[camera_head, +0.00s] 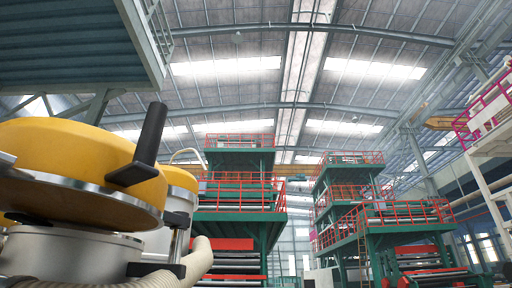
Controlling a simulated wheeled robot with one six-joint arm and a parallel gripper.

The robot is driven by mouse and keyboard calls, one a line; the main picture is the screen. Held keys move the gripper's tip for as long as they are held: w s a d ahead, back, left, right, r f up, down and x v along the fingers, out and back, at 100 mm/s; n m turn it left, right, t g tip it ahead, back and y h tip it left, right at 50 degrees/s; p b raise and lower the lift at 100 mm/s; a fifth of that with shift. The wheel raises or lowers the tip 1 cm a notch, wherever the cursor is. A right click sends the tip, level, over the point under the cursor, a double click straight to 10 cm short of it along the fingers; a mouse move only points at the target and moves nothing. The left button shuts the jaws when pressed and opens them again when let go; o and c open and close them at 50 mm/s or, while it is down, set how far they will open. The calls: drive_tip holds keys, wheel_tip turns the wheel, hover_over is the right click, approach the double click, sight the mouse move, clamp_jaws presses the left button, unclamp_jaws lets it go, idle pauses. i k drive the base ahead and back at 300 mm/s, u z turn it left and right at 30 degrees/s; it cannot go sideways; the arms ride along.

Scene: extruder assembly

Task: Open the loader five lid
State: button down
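A large round yellow lid (70,150) with a metal rim fills the left side of the head view. A black handle (151,138) sticks up from its right edge. The lid sits tilted above a silver-grey cylindrical loader body (75,252), and its underside shows with a gap below the rim. No number shows, so I cannot tell whether this is loader five. A second yellow lid (181,178) is partly hidden behind it. My gripper is not clearly in view; a small pale metal piece at the left edge is too cropped to identify.
A ribbed cream hose (195,262) curves beside the loader body. A blue-grey platform (75,40) with a railing hangs overhead at upper left. Green machine towers with red railings (240,190) stand farther back. A white frame (490,190) stands at the right.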

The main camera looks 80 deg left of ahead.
sight(53, 171)
drive_tip(key=z, duration=0.25)
drive_tip(key=k, duration=1.4)
drive_tip(key=u, duration=0.55)
